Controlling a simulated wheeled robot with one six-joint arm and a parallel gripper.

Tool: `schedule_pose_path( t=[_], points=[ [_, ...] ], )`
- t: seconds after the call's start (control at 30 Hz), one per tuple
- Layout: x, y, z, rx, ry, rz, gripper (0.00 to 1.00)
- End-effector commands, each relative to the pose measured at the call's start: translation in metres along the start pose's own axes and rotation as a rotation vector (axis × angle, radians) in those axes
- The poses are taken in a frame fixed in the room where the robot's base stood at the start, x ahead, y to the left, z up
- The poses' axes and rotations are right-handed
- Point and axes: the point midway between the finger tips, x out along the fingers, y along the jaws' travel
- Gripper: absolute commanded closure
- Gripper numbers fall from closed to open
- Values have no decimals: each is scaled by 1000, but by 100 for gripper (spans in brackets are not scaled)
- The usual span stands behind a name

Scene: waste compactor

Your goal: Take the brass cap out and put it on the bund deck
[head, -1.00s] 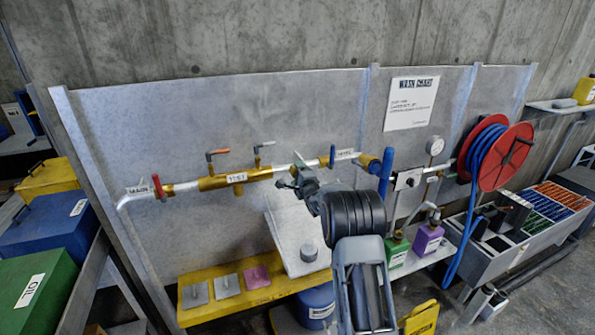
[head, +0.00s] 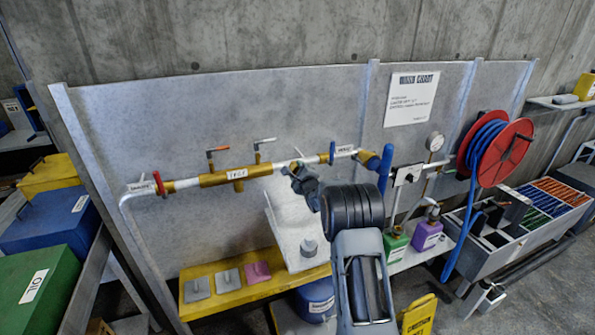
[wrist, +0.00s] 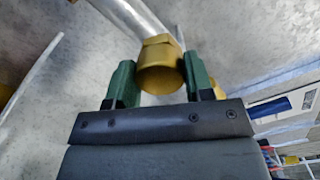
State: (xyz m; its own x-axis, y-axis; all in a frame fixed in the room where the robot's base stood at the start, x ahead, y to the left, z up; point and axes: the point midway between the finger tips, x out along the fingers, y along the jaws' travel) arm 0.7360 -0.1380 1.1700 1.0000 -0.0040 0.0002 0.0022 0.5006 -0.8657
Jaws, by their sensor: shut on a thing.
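In the wrist view my gripper (wrist: 158,70) has its two green fingers on either side of a brass cap (wrist: 160,55) and is shut on it. The cap has a hexagonal rim and a round body facing me. A silver pipe runs up and left behind it; I cannot tell whether the cap is still joined to it. A yellow deck (head: 228,310), perhaps the bund deck, lies low along the wall panel.
Two grey plates and a pink plate (head: 257,272) lie on the yellow deck. A slanted pale board (head: 285,235) stands behind my arm. Green (head: 396,245) and purple (head: 428,237) bottles and a red hose reel (head: 507,153) are to the right. Coloured bins stand at left.

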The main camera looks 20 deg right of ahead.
Motion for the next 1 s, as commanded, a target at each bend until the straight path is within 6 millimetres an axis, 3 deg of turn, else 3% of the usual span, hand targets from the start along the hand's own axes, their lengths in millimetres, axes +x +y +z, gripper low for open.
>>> schedule_pose_path(
  t=[0.1, 0.13, 0.4, 0.57, 1.0],
  points=[
    [0, 0, 0, 0, 0, 1, 76],
    [0, 0, 0, -1, -1, 0, 55],
    [0, 0, 0, -1, 0, 0, 80],
    [0, 2, -1, -42, -1, 0, 81],
    [0, 3, -1, -355, -1, -1, 81]
  ],
)
